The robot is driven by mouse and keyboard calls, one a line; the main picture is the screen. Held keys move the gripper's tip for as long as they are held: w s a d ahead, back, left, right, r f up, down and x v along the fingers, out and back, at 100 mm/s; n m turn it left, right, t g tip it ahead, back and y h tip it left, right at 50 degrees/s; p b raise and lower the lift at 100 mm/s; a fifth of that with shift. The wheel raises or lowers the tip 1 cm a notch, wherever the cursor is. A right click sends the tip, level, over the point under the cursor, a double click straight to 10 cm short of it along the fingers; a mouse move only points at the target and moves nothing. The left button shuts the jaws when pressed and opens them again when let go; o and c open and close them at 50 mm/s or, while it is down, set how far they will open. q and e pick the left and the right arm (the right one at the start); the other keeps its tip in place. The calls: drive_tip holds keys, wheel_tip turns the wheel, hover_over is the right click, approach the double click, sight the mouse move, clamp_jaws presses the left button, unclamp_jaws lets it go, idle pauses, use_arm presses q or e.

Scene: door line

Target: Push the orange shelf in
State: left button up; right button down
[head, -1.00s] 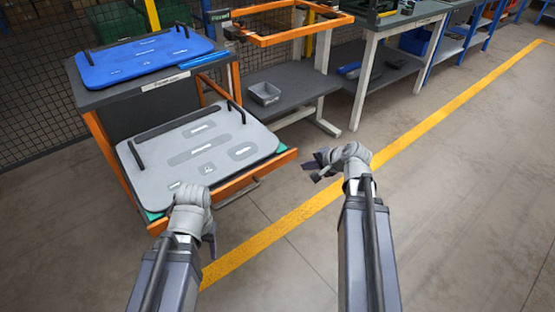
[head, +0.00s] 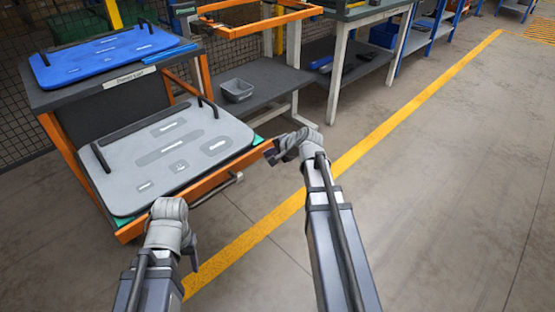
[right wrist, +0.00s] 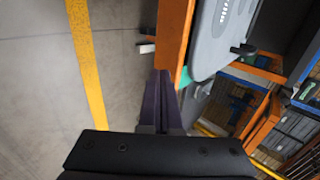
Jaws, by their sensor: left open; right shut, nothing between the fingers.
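The orange shelf (head: 208,186) is pulled out from the orange-framed cart. A grey panel (head: 165,165) with two black handles lies on it. My right gripper (head: 272,154) is shut and empty at the right end of the shelf's front bar. In the right wrist view its dark fingers (right wrist: 164,92) lie close by the end of the orange shelf (right wrist: 174,35); I cannot tell if they touch. My left gripper (head: 190,255) is open, in front of the shelf's left front corner and apart from it. Its fingers are partly hidden behind the wrist.
A blue panel (head: 110,55) lies on the cart's dark top (head: 60,98). A grey bin (head: 237,90) stands on a low shelf behind. Workbenches line the back right. The floor (head: 430,180) to the right is clear, crossed by a yellow line (head: 385,140).

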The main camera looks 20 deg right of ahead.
use_arm(q)
drive_tip(key=shift+r, duration=0.1)
use_arm(e)
drive_tip(key=shift+w+a+r, duration=0.1)
drive_tip(key=shift+w+a, duration=0.1)
drive_tip(key=shift+w, duration=0.35)
drive_tip(key=shift+w+a, duration=0.2)
drive_tip(key=shift+w, duration=0.35)
